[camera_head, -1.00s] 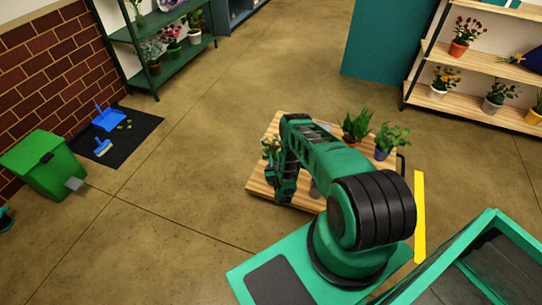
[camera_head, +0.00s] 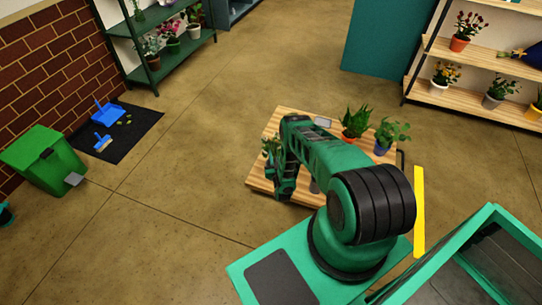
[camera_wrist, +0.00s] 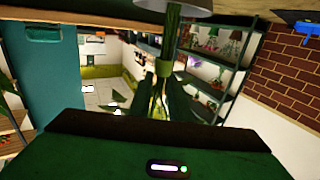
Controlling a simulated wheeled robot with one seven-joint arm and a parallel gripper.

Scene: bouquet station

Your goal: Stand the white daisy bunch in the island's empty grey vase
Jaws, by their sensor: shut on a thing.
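My gripper (camera_wrist: 163,92) is shut on a bundle of green stems (camera_wrist: 173,38) with a pale green band around it, seen in the wrist view. I take this for the daisy bunch; its blossoms cannot be made out. A grey-white shape (camera_wrist: 190,5) shows at the upper end of the stems, cut off by the frame, and I cannot tell what it is. In the head view my gripper end (camera_head: 284,190) hangs over the left side of a wooden-topped cart (camera_head: 262,180), mostly hidden by my arm. I cannot make out an empty grey vase on an island.
Green shelves (camera_head: 160,50) and wooden shelves (camera_head: 480,60) hold plants. A green bin (camera_head: 45,162) stands left.

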